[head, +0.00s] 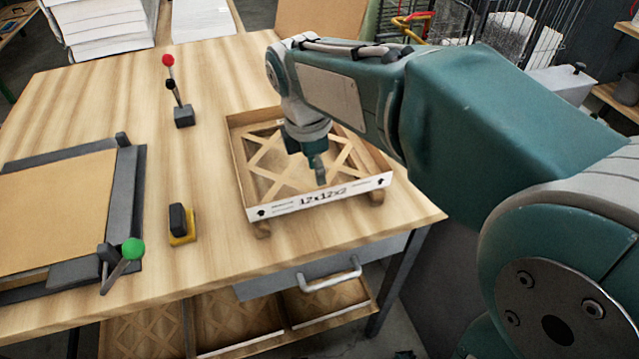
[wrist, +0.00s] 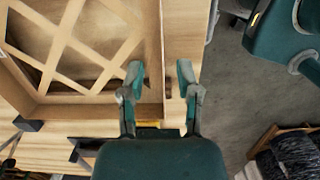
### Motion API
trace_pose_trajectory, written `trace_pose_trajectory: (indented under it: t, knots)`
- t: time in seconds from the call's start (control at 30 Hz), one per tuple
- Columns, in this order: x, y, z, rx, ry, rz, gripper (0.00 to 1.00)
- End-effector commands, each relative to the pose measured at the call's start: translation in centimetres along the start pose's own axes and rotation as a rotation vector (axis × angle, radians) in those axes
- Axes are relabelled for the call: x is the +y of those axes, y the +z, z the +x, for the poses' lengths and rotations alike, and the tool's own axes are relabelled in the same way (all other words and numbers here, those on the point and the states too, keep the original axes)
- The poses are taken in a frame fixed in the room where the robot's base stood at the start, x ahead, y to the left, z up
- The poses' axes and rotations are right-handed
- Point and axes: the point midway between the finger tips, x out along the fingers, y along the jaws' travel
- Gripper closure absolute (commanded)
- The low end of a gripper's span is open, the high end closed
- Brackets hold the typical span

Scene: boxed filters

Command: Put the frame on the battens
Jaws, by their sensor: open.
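The frame (head: 318,202) is a shallow square cardboard tray with a diagonal lattice and a white front edge printed 12x12x2. It lies flat on the worktable, with rounded wooden batten ends (head: 376,197) and (head: 262,230) showing under its front edge; the rest of the battens is hidden. The frame appears to rest on them. My gripper (head: 319,172) points down at the frame's front part. In the wrist view, my gripper (wrist: 160,75) is open, its fingers on either side of one frame wall (wrist: 152,45), with gaps visible. Contact is not clear.
A dark clamp fixture (head: 128,190) with a brown panel and green-knobbed lever stands at left. A red-knobbed lever (head: 183,115) and a yellow-and-black block (head: 183,225) stand between it and the frame. A drawer handle (head: 330,277) juts out below the table's front edge.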

Motion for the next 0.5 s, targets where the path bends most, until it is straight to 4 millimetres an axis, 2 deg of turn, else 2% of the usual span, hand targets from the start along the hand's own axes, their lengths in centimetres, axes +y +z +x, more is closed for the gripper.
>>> trace_pose_trajectory:
  t: [0.1,0.2,0.33,0.5]
  knots:
    - [0.1,0.0,-2.4,0.001,0.004,-0.001,0.57]
    - [0.1,-0.1,-3.8,0.001,0.003,-0.001,0.57]
    - [0.0,0.0,-4.8,0.001,0.001,-0.001,0.57]
    - [-0.1,0.0,-5.1,0.001,-0.001,0.0,0.57]
